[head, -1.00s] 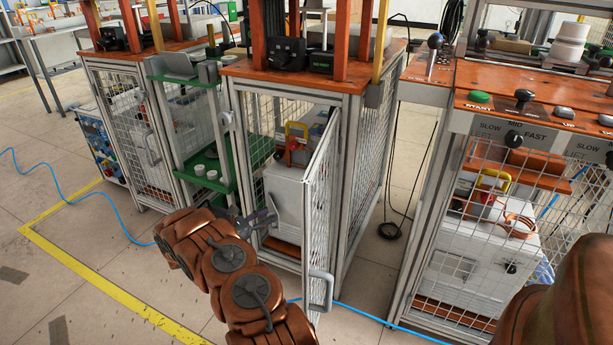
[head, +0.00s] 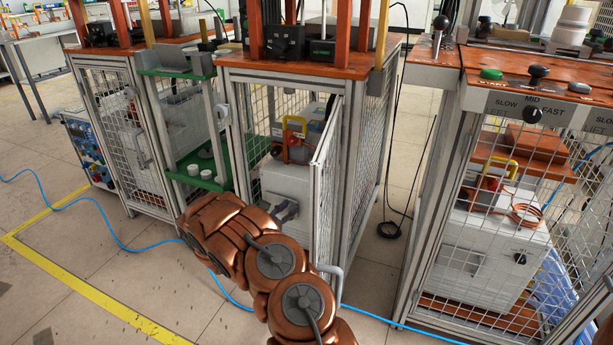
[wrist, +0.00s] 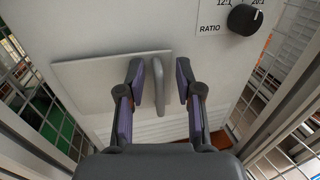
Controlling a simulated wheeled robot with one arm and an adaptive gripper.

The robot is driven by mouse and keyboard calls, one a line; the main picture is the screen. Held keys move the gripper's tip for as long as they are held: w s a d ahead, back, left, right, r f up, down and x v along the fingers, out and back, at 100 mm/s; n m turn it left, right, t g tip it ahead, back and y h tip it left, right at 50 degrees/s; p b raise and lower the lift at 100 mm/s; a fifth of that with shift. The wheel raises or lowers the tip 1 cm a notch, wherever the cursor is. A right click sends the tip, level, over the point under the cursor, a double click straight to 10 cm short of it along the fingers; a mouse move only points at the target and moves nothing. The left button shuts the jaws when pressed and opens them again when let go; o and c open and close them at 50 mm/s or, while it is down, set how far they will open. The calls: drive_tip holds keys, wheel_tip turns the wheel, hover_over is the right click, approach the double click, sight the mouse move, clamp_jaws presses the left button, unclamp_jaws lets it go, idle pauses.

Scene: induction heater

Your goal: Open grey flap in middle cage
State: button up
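The middle cage (head: 331,195) has its mesh door swung open. Inside it stands a light grey box with a grey flap (wrist: 95,85) on its front; in the wrist view the flap looks flat against the box. The flap's upright bar handle (wrist: 158,85) is at its right side. My gripper (wrist: 168,85) is open, with one finger on each side of the handle; I cannot tell whether either finger touches it. In the head view my gripper (head: 284,211) is inside the cage opening, in front of the box, and my arm hides the box's lower part.
The open cage door (head: 324,185) stands close to the right of my arm. A RATIO knob (wrist: 245,19) is on the box above and right of the flap. Mesh walls flank the box. A blue cable (head: 120,245) lies on the floor.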

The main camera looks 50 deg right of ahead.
drive_tip(key=a+p, duration=0.4)
drive_tip(key=a, duration=0.4)
drive_tip(key=s+r+m+g+y+p, duration=0.1)
drive_tip(key=s+r+m+g+p, duration=0.2)
drive_tip(key=r, duration=0.9)
drive_tip(key=s+r+m+g+p, duration=0.3)
drive_tip(key=s+r+m+p, duration=0.2)
drive_tip(key=r, duration=0.7)
drive_tip(key=shift+s+a+y+p, duration=0.45)
drive_tip(key=shift+s+p, duration=0.3)
drive_tip(key=shift+s, duration=0.6)
drive_tip(key=shift+r, duration=0.1)
